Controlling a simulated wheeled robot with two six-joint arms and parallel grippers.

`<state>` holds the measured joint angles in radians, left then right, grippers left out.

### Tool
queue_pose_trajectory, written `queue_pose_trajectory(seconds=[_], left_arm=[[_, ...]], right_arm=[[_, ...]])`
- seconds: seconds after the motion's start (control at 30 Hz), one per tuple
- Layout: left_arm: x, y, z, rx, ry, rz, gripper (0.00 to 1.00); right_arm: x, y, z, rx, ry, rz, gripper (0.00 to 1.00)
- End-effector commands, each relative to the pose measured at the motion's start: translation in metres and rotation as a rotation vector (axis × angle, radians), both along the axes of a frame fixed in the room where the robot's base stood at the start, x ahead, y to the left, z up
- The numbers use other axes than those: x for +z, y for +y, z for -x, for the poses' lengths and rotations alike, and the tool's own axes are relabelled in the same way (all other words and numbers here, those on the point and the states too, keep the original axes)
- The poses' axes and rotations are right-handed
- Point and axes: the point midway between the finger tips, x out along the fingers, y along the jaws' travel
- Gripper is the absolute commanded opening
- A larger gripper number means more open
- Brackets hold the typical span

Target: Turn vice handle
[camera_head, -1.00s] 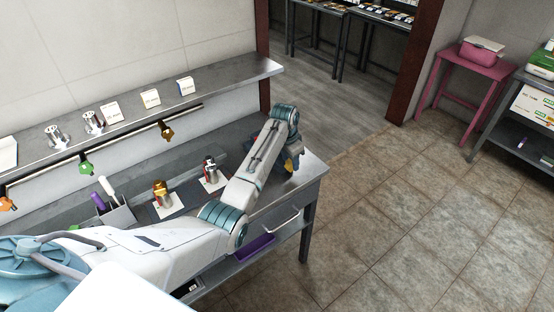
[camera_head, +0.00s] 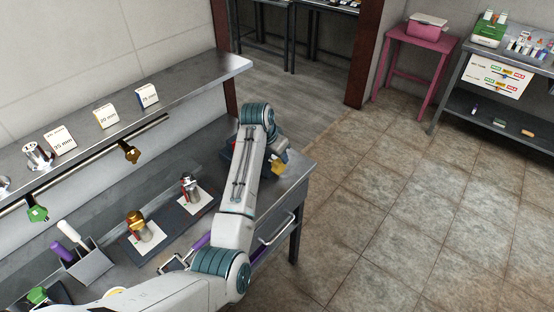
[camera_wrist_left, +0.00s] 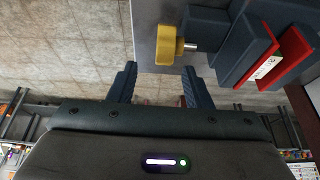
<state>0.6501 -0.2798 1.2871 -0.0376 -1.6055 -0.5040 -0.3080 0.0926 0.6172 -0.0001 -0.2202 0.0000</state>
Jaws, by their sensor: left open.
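The vice (camera_wrist_left: 232,40) shows at the upper right of the left wrist view, with a dark blue-grey body, red jaw faces and a small white label. Its yellow handle (camera_wrist_left: 166,45) sticks out to the left on a short metal shaft. My left gripper (camera_wrist_left: 158,82) is open and empty, its two dark fingers apart. The handle is in line with the gap between the fingertips, just beyond them, and no contact shows. In the head view the yellow handle (camera_head: 279,164) shows at the bench's right end, and my arm covers most of the vice. My right gripper is not in view.
On the bench, a gold cylinder (camera_head: 139,225) and a silver-red part (camera_head: 189,189) stand on white cards left of my arm. A holder (camera_head: 85,266) with purple and white handles is further left. A shelf (camera_head: 190,80) runs above. Tiled floor (camera_head: 390,210) right of the bench is clear.

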Motion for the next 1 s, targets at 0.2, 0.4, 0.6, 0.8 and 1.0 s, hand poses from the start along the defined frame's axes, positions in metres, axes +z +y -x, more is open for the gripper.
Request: queue_pose_trajectory(seconds=[0.2,0.4,0.6,0.8,1.0], left_arm=[[-0.035,-0.007,-0.012,0.001,0.003,-0.002,0.45],[-0.053,-0.012,-0.018,0.000,0.001,-0.002,0.45],[-0.057,-0.012,-0.019,0.001,0.000,0.000,0.45],[-0.057,-0.012,-0.019,0.001,0.000,0.000,0.37],[-0.057,-0.012,-0.019,0.001,0.000,0.000,0.00]], right_arm=[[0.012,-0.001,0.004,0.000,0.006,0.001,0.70],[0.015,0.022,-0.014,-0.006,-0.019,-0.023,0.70],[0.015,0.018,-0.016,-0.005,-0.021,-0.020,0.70],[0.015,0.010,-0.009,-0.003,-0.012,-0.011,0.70],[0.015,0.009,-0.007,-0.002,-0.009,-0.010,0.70]])
